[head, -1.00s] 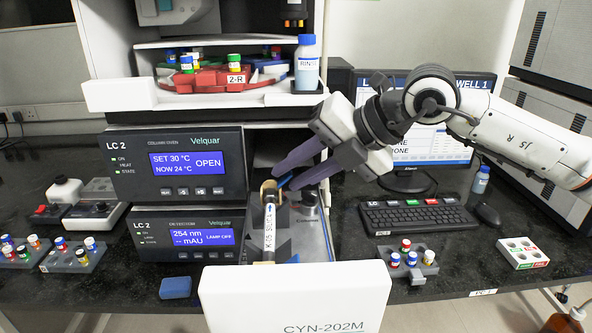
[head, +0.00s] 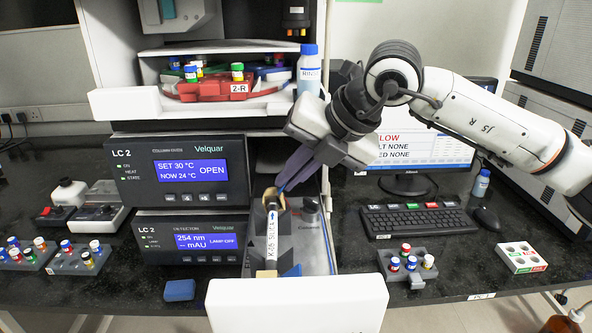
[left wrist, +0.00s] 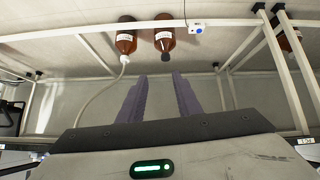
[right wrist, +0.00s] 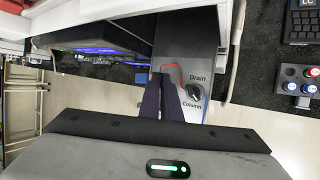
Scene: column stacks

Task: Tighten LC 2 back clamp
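The LC 2 drawer (head: 300,302) is pulled out. In it lies a column labelled K-05 SILICA (head: 271,235). At its far end is the tan back clamp (head: 273,198), with a small blue lever (head: 281,188) beside it. My right gripper (head: 290,183) reaches in from the upper right, its purple fingers closed close together at the blue lever. Its fingers (right wrist: 165,82) hide the lever and clamp in the right wrist view. My left gripper (left wrist: 155,82) is open and empty over the floor, away from the drawer.
A Drain/Column knob (right wrist: 195,92) is on the drawer panel beside my right fingers. The oven (head: 180,172) and detector (head: 190,238) stand left of the drawer. A rinse bottle (head: 308,75) stands above. A keyboard (head: 420,218) and vial rack (head: 408,265) lie to the right.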

